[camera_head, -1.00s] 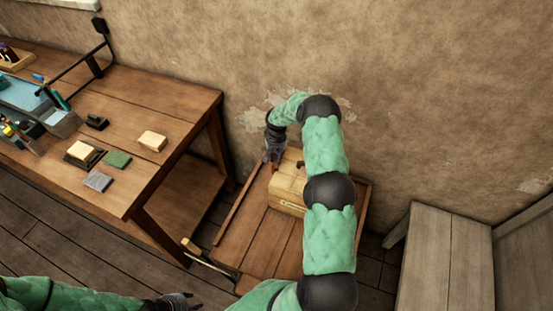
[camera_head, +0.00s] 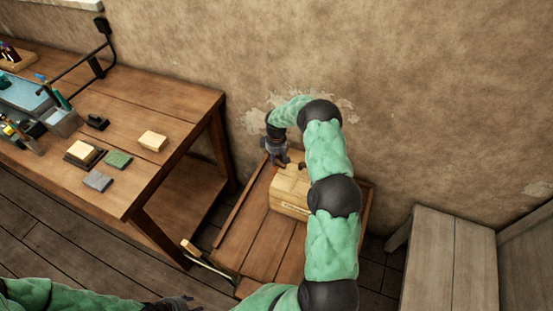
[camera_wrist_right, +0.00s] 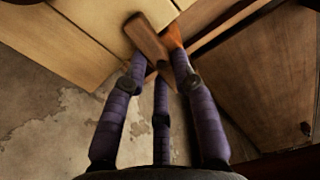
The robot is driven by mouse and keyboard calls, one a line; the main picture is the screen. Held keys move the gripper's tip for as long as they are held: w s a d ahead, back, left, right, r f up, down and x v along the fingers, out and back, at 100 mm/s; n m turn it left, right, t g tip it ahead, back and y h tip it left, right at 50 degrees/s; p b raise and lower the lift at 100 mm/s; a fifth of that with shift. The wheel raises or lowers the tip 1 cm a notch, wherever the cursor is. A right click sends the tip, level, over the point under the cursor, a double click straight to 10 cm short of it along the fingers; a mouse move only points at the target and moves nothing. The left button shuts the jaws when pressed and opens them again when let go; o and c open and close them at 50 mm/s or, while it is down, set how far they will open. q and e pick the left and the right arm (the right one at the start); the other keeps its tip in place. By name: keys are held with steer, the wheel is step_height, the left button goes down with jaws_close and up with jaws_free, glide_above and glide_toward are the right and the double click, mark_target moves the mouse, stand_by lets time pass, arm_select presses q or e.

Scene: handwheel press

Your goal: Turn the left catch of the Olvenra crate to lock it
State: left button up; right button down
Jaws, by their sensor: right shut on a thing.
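The pale wooden crate (camera_head: 288,196) sits on a low wooden platform, partly behind my right arm in the head view. I cannot read a name on it. My right gripper (camera_head: 281,161) is at the crate's far left edge. In the right wrist view, its purple fingers (camera_wrist_right: 158,62) are closed around a brown wooden catch (camera_wrist_right: 149,38) by the crate's pale boards (camera_wrist_right: 95,25). The catch lies slanted across the edge. My left gripper (camera_head: 178,302) shows only in part at the bottom of the head view; its opening cannot be judged.
The low platform (camera_head: 252,232) has bare boards before the crate. A workbench (camera_head: 165,103) with blocks and tools stands left. A grey wooden bench (camera_head: 450,265) stands right. The plaster wall (camera_head: 430,100) is close behind the crate.

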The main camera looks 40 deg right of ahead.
steer(key=shift+a+n, duration=0.1)
steer(key=shift+n, duration=0.8)
steer(key=c, duration=1)
jaws_free()
step_height(320, 180, up, 12)
